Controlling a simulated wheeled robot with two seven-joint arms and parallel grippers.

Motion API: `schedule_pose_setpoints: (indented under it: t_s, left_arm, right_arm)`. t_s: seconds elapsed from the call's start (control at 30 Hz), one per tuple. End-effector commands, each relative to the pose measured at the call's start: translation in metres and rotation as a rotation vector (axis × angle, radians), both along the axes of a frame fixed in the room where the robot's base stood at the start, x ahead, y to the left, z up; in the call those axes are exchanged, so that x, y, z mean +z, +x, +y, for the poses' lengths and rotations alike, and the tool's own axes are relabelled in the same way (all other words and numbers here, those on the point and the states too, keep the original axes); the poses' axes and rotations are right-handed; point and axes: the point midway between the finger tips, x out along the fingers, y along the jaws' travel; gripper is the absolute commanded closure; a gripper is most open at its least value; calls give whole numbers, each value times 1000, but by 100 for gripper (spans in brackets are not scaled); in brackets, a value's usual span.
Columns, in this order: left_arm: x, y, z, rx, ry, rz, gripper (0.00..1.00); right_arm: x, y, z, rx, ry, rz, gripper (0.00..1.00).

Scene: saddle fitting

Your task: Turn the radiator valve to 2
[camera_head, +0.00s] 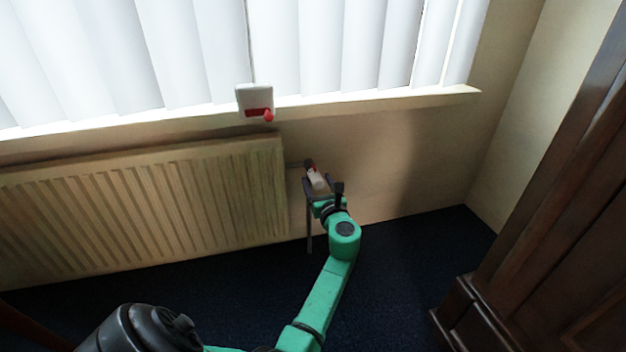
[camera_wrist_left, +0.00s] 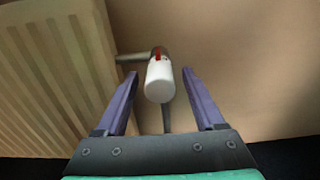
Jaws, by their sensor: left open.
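The radiator valve (camera_head: 317,179) is a white knob with a red mark, at the right end of the radiator on a grey pipe. In the left wrist view the valve (camera_wrist_left: 160,80) sits between the tips of my two fingers, with a gap showing on each side. My left gripper (camera_head: 319,184) is open around or just in front of the knob; I cannot tell the exact depth. The red mark (camera_wrist_left: 157,55) shows at the knob's far end. No numbers on the knob are readable. My right gripper is not in view.
The cream radiator (camera_head: 150,205) stands left of the valve. A white box with a red knob (camera_head: 255,102) is at the window sill (camera_head: 380,101). A dark wooden cabinet (camera_head: 560,230) stands at the right. Dark carpet (camera_head: 410,260) between is clear.

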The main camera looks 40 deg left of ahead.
Motion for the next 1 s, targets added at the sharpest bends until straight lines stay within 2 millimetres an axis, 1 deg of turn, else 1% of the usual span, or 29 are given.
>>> schedule_pose_setpoints:
  t_s: [0.07, 0.1, 0.17, 0.2, 0.27, 0.3, 0.77, 1.0]
  left_arm:
    - [0, 0, 0, 0, 0, 0, 30]
    - [0, 0, 0, 0, 0, 0, 34]
    - [0, 0, 0, 0, 0, 0, 56]
    - [0, 0, 0, 0, 0, 0, 72]
    - [0, 0, 0, 0, 0, 0, 95]
    - [0, 0, 0, 0, 0, 0, 100]
    - [1, 0, 0, 0, 13, 21, 100]
    - [2, 0, 1, 0, 41, 61, 100]
  right_arm:
    - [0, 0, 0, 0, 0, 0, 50]
    - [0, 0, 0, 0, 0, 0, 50]
    - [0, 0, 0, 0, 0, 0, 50]
    - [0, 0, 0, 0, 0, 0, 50]
    - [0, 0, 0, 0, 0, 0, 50]
    - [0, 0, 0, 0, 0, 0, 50]
    - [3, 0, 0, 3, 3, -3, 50]
    - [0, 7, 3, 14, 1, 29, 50]
